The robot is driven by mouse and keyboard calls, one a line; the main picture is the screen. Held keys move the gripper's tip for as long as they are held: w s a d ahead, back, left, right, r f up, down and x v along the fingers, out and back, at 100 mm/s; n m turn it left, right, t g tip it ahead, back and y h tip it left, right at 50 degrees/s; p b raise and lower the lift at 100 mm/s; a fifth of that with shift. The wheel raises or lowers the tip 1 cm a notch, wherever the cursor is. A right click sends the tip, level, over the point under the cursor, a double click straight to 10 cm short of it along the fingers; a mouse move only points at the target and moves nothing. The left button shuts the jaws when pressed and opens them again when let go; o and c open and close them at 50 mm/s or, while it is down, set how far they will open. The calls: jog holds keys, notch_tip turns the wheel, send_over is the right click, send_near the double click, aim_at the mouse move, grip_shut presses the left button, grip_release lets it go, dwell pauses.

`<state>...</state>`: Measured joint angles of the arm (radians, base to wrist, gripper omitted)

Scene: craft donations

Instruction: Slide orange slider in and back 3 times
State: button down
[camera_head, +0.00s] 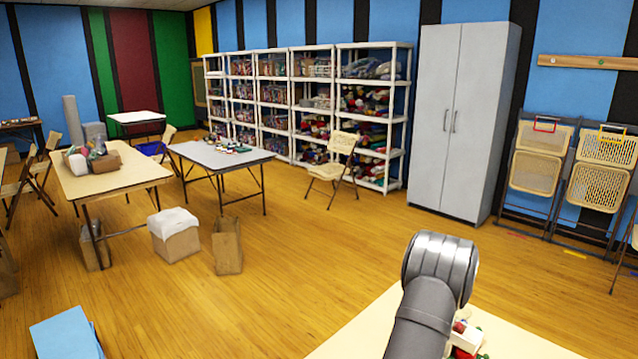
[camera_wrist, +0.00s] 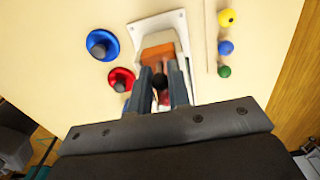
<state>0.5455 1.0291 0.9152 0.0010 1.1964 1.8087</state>
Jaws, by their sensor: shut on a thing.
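The orange slider (camera_wrist: 158,48) shows in the wrist view as an orange block in a white, tray-like housing (camera_wrist: 176,22). My gripper (camera_wrist: 161,72) reaches over the housing from below in the picture. Its two fingers are shut on the slider, with a dark knob (camera_wrist: 160,82) showing between them. The fingers and gripper body hide the lower part of the slider and housing. In the head view my arm covers much of the board area, and the slider and gripper tips cannot be made out there.
Left of the housing are a blue disc (camera_wrist: 101,45) and a red disc (camera_wrist: 121,80), each with a grey knob. On the right, yellow (camera_wrist: 226,18), blue (camera_wrist: 225,47) and green (camera_wrist: 224,71) balls stand beside a thin rail. The pale tabletop (camera_wrist: 60,80) is otherwise mostly clear.

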dwell(0.7)
jog(key=shift+w+a, duration=1.3)
dwell(0.3)
jog(key=shift+s+d, duration=1.35)
jog(key=shift+d, duration=0.1)
jog(key=shift+w+a, duration=1.35)
jog(key=shift+a, duration=0.1)
